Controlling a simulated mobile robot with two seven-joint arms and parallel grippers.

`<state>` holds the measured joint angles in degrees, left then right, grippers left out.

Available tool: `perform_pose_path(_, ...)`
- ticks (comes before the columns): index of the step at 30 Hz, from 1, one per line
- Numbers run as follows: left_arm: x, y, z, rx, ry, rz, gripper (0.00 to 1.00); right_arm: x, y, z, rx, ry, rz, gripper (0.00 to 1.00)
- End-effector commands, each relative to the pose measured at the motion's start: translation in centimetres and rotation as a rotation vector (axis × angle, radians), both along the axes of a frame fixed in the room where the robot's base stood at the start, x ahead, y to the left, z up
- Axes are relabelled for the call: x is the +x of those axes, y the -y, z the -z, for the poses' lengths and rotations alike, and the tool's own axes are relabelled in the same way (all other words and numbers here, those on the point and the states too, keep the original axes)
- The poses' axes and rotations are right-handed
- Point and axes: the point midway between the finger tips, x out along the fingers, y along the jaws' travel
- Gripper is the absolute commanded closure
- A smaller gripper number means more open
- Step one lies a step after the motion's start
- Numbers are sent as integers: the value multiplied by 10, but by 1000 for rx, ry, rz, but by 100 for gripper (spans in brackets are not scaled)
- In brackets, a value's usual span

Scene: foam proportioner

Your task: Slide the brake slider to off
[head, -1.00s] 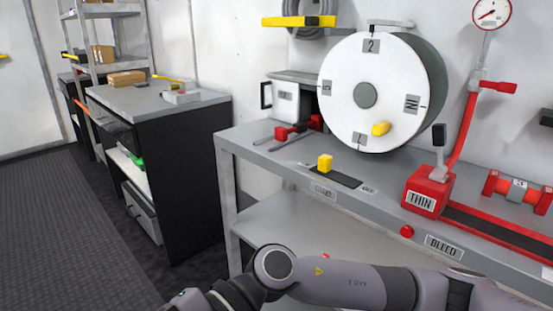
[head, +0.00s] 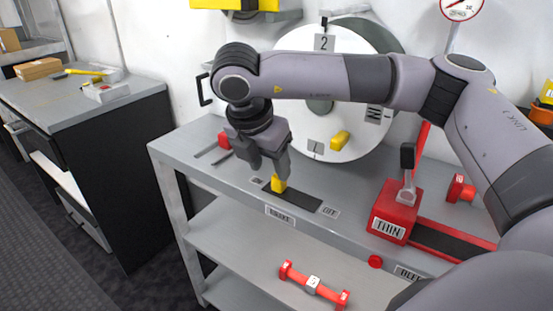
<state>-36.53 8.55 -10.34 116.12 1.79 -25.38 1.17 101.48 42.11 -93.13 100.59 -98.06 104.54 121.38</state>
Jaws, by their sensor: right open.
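The brake slider is a yellow block (head: 279,185) at the left end of a black track (head: 297,198) on the grey bench top. A plate reading OFF (head: 330,211) lies by the track's right end, and a BRAKE plate (head: 280,215) is on the bench's front edge. My right gripper (head: 269,168) points down over the slider with its fingers apart. The fingertips are at or just above the block's top; I cannot tell whether they touch it. My left gripper is not in view.
A large white dial wheel (head: 345,130) with a yellow knob stands behind the track, partly hidden by my right arm. A red THIN box with a lever (head: 395,210) is to the right. A red bar-shaped part (head: 313,285) lies on the lower shelf.

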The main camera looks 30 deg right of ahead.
Motion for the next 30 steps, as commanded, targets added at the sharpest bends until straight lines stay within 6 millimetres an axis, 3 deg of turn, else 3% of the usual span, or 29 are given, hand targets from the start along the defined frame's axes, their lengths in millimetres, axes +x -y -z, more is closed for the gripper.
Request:
perform_pose_path(5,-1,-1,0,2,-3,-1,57,2,10,-6,-30,22,36,47)
perform_pose_path(18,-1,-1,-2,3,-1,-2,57,11,31,49,-29,20,36,47)
perform_pose_path(30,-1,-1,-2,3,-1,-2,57,12,34,58,-27,21,34,47)
